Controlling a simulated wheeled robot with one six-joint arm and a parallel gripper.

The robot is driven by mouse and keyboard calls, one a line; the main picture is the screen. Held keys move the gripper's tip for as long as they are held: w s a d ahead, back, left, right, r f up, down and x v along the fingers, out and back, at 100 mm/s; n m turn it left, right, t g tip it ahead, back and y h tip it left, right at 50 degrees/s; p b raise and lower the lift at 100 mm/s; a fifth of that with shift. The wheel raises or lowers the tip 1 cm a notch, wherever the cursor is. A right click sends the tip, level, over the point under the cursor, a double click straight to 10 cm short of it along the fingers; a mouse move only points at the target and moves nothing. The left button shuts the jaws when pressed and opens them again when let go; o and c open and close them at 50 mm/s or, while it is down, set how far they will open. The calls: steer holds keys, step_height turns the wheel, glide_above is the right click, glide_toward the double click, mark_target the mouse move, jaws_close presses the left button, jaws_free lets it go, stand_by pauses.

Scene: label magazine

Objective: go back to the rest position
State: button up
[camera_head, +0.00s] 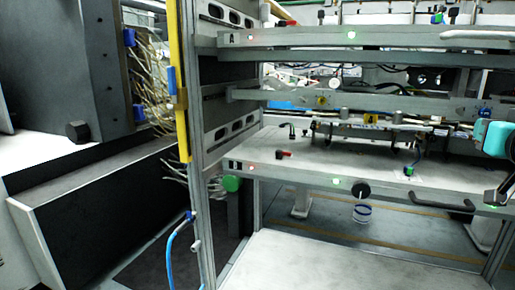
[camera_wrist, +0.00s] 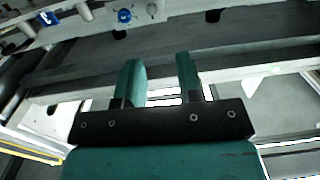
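My gripper (camera_wrist: 160,75) shows in the wrist view with its two teal fingers apart and nothing between them. Behind the fingertips is a grey shelf edge or beam (camera_wrist: 220,52); I cannot tell the exact gap to it. In the head view only a teal and dark part of my arm shows at the right edge, in front of the lower shelf's right side; the fingers cannot be made out there. No separate rest mark is visible.
A metal rack holds an upper shelf (camera_head: 390,37) marked A and a lower shelf (camera_head: 330,165) with lit indicators. A yellow post (camera_head: 179,80) stands at its left. A dark handle (camera_head: 441,202) and black knob (camera_head: 362,190) stick out in front. A pale surface (camera_head: 340,265) lies below.

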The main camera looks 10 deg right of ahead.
steer(key=w+a+f+n+g+y, duration=0.1)
steer(key=a+f+n+g+y, duration=0.35)
steer(key=a, duration=0.85)
steer(key=a+f+n+g+y, duration=0.25)
steer(key=a+f+y, duration=0.45)
steer(key=a, duration=0.6)
steer(key=s+a+f+n+g+y, duration=0.1)
steer(key=s+a+n+g, duration=0.3)
steer(key=s, duration=0.4)
steer(key=s+a+f+n+g, duration=0.2)
steer(key=s+a+g, duration=0.2)
steer(key=s+a, duration=0.3)
step_height(320, 180, up, 26)
steer(key=p, duration=2.6)
steer(key=shift+w+d, duration=0.2)
steer(key=shift+d, duration=0.1)
